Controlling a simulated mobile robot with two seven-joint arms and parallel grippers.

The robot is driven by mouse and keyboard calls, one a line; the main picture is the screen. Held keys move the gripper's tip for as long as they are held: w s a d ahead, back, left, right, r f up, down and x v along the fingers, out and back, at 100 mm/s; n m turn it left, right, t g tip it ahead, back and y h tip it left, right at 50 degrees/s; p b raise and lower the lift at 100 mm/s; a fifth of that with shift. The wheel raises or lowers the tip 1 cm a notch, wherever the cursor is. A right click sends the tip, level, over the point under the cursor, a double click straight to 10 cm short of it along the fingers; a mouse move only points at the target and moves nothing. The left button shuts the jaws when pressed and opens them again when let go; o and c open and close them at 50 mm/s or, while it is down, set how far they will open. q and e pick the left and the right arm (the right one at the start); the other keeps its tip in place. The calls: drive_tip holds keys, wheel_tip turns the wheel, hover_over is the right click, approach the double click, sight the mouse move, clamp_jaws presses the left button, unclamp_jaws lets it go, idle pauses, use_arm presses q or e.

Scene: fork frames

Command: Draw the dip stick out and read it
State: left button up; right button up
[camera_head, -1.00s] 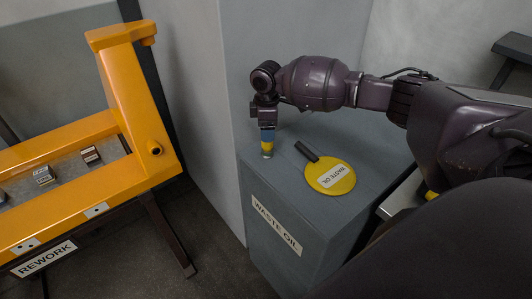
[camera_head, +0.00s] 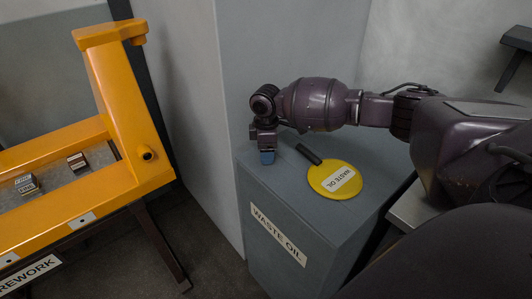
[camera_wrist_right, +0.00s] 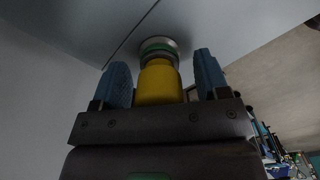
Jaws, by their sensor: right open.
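The grey tank (camera_head: 300,215) has a WASTE OIL label on its front. In the right wrist view, the yellow grip of the dip stick (camera_wrist_right: 158,84) stands between my right gripper's two blue fingers. Beyond it is a round metal collar with a green ring (camera_wrist_right: 158,47) on a grey surface. In the head view the gripper hides the dip stick. My left gripper is out of view.
A grey wall or cabinet rises behind. An orange REWORK bench (camera_head: 128,110) with small blocks stands left, across a floor gap.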

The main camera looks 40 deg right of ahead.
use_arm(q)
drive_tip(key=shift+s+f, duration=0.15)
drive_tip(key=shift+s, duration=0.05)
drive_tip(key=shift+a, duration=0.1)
use_arm(e)
drive_tip(key=shift+r, duration=0.2)
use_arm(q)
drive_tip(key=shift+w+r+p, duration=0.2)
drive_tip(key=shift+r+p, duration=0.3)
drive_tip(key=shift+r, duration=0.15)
use_arm(e)
drive_tip(key=shift+r, duration=0.4)
clamp_jaws()
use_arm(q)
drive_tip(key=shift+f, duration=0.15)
